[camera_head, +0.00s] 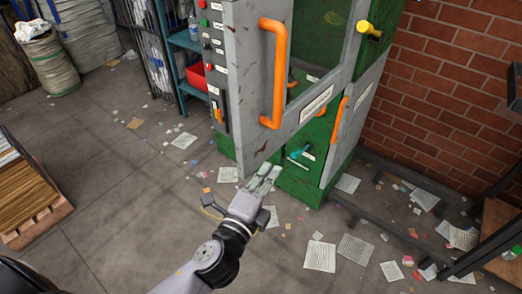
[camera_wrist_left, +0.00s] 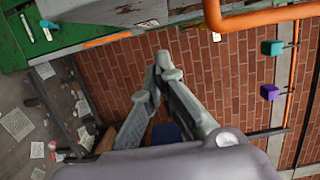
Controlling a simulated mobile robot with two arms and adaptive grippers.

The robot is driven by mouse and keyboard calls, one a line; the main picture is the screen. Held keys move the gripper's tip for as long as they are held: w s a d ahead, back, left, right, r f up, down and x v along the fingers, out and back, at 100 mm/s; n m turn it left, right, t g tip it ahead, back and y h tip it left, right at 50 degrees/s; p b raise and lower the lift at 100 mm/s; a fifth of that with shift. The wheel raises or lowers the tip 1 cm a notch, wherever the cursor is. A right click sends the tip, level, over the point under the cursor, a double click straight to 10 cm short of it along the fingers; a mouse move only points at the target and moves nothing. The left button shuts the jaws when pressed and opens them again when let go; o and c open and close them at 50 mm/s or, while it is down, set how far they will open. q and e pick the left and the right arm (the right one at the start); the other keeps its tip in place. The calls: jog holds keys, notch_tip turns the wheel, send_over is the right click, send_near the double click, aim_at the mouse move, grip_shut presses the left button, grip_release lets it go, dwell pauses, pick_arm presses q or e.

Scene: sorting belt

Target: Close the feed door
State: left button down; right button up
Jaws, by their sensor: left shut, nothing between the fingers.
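The feed door looks like the grey, rust-stained panel (camera_head: 252,110) with a large orange handle (camera_head: 273,75) on the green machine (camera_head: 300,180). It stands swung out from the machine, with green interior showing behind it. My left gripper (camera_head: 266,178) is shut and empty, in front of and below the door's lower edge, apart from the handle. In the left wrist view my left gripper's fingertips (camera_wrist_left: 163,66) meet, and an orange handle (camera_wrist_left: 265,17) crosses the top right. My right gripper is not in view.
A smaller orange handle (camera_head: 340,118) and yellow knob (camera_head: 369,29) are on the machine. A blue shelf (camera_head: 185,60) with a red bin (camera_head: 197,76) stands left. A brick wall (camera_head: 450,85) bounds the right. Papers litter the floor; a pallet (camera_head: 38,216) lies left.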

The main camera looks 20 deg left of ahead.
aim_at(261, 157)
pick_arm(q)
jog(key=w+a+p, duration=0.1)
jog(key=w, duration=0.1)
jog(key=w+a+p, duration=0.1)
jog(key=w+a, duration=0.1)
jog(key=shift+w+a, duration=0.2)
jog(key=shift+w, duration=0.05)
